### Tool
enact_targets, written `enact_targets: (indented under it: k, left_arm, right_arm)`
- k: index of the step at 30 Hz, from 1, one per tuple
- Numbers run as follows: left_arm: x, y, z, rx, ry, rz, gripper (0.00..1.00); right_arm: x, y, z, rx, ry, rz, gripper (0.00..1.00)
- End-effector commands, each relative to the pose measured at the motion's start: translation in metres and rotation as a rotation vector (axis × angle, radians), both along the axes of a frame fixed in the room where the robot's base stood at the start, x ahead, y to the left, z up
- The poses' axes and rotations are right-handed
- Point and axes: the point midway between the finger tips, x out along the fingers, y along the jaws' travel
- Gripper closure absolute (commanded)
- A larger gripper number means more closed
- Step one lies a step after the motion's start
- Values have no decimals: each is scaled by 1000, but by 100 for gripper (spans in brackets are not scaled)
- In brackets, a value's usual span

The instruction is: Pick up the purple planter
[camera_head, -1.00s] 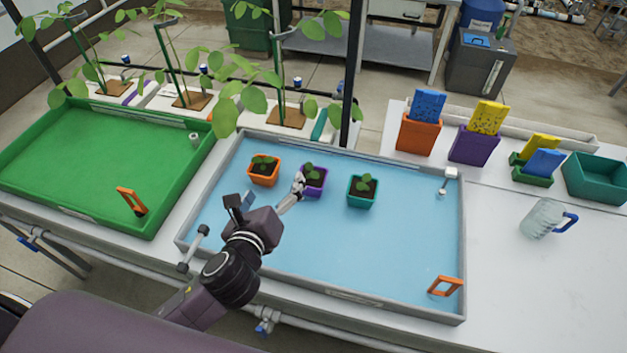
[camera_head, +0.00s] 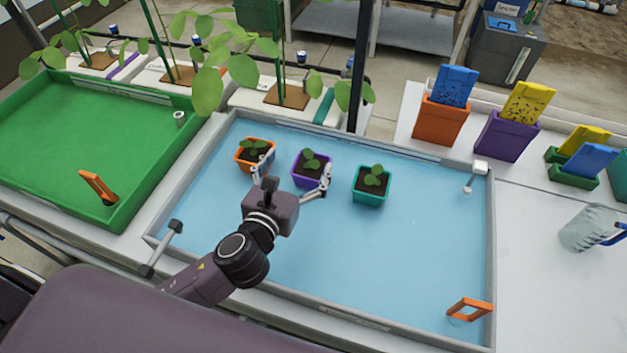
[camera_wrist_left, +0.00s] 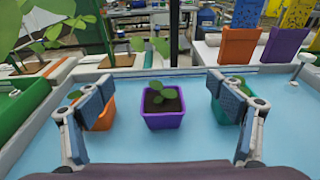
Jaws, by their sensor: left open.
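The purple planter (camera_head: 308,180), a small square pot with dark soil and a green seedling, stands upright in the blue tray between the orange planter and the teal planter. My left gripper (camera_head: 294,178) is open, its fingers spread at the near side of the purple planter. In the left wrist view the purple planter (camera_wrist_left: 162,117) sits centred between the two open fingers, a little beyond them, with visible space on both sides. No contact shows. My right gripper is not in view.
The orange planter (camera_head: 243,160) and teal planter (camera_head: 370,193) stand close on either side, partly behind the fingers in the wrist view. The blue tray (camera_head: 400,250) has free room at right and front. A green tray (camera_head: 60,150) lies left; larger orange and purple boxes stand behind right.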

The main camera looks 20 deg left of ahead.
Motion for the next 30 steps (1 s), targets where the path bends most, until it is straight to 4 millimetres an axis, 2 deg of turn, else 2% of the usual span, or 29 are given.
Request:
enact_targets:
  k: [1, 3, 6, 9, 14, 17, 30]
  left_arm:
    - [0, 0, -31, 0, 1, 0, 15]
    - [0, 0, -52, 0, 1, 0, 15]
    - [0, 0, -74, -1, 0, 0, 15]
    - [0, 0, -88, -1, 0, 0, 15]
    - [2, 0, -95, -1, 0, 0, 15]
    - [10, 0, -96, -1, -1, 2, 15]
    - [67, -3, -106, -2, -1, 1, 15]
  right_arm:
    - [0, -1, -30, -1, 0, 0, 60]
    - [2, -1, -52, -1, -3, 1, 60]
    - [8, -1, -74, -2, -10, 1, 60]
    - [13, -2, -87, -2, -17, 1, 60]
    - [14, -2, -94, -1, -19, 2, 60]
    - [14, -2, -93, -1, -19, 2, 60]
    - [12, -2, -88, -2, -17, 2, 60]
